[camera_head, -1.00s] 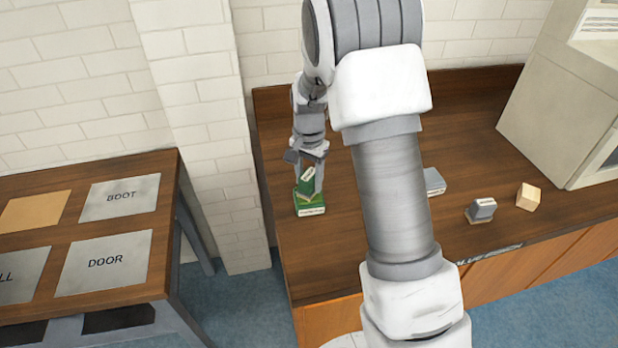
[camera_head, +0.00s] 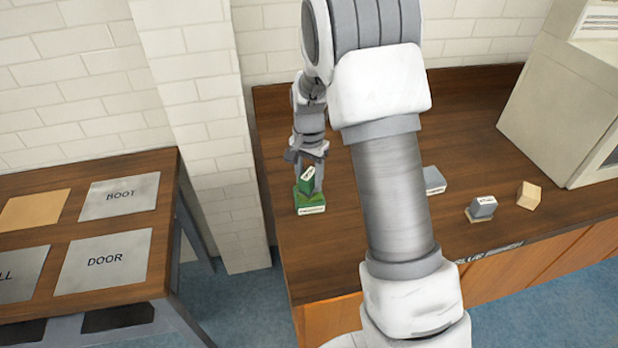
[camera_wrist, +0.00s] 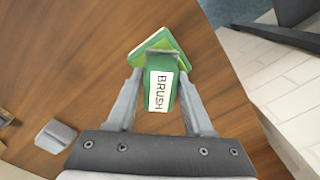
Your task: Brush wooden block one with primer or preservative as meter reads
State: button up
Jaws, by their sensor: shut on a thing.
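My gripper (camera_head: 306,172) is shut on a green brush (camera_head: 307,187) above the left end of the wooden bench. In the wrist view the brush (camera_wrist: 161,88) sits between the two fingers (camera_wrist: 160,80), its white label reading BRUSH. A green base (camera_head: 311,206) with a white label lies directly under the brush; it also shows behind it in the wrist view (camera_wrist: 152,42). I cannot tell whether brush and base touch. A pale wooden block (camera_head: 529,195) stands at the right of the bench. No readable meter display shows.
A grey labelled block (camera_head: 483,207) on a small pad and another grey labelled item (camera_head: 434,180) are on the bench (camera_head: 350,240). A large beige cabinet (camera_head: 560,100) stands at its right. At left, a separate table holds BOOT (camera_head: 120,197) and DOOR (camera_head: 103,261) plates.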

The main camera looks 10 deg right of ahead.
aim_at(309, 173)
dwell(0.4)
jog(key=shift+r+p, duration=2.45)
jog(key=shift+r, duration=1.05)
